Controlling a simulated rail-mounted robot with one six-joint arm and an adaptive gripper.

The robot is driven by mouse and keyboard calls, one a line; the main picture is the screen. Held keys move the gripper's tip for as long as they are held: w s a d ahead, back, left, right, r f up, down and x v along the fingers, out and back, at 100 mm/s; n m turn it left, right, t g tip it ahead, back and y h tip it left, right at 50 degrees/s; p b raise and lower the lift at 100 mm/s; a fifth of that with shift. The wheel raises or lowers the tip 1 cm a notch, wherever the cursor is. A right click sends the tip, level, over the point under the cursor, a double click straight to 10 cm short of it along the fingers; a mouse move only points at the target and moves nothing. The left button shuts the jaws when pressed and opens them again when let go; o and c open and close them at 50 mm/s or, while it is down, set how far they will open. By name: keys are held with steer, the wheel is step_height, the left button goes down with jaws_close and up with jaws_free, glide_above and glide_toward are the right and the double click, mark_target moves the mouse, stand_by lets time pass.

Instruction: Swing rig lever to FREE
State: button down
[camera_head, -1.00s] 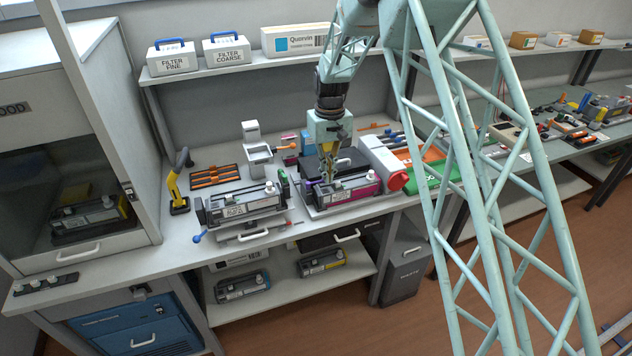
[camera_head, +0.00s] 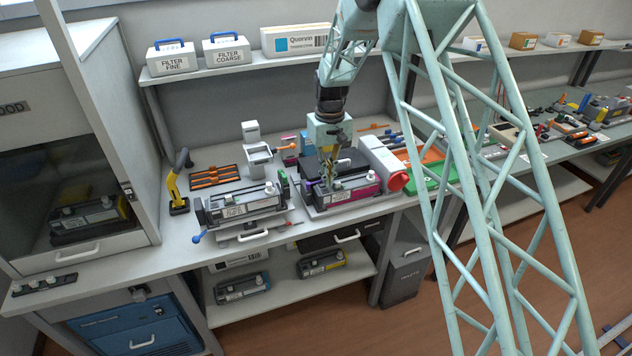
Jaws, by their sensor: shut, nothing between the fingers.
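My gripper (camera_head: 329,181) is shut and empty, pointing down over the left part of the unit with the magenta cartridge (camera_head: 353,190). Its fingertips are close to the top of that unit; I cannot tell whether they touch it. A small purple part (camera_head: 308,184) shows just left of the fingers. A lever with a blue knob (camera_head: 197,238) sticks out at that cradle's lower left. No FREE marking is readable, and I cannot tell which part is the rig lever.
A grey box with a red round end (camera_head: 397,181) stands right of the magenta unit. A yellow-and-black upright tool (camera_head: 178,185) and an orange-and-black rack (camera_head: 215,176) are at left. A white stand (camera_head: 254,152) is behind the black cartridge.

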steer(key=shift+w+a, duration=0.15)
steer(key=shift+w, duration=0.4)
steer(key=shift+w+a, duration=0.15)
steer(key=shift+w, duration=0.35)
stand_by(0.8)
steer(key=shift+w+a+p, duration=0.4)
steer(key=shift+w+a, duration=0.2)
steer(key=shift+w, duration=0.3)
stand_by(0.8)
steer(key=shift+w+a, duration=0.7)
steer(key=shift+a, duration=0.1)
stand_by(1.2)
steer(key=shift+w+a+p, duration=0.15)
steer(key=shift+w+a, duration=0.05)
steer(key=shift+a, duration=0.35)
steer(key=shift+w+a+p, duration=0.15)
steer(key=shift+w+a, duration=0.05)
steer(key=shift+a, duration=0.35)
stand_by(1.4)
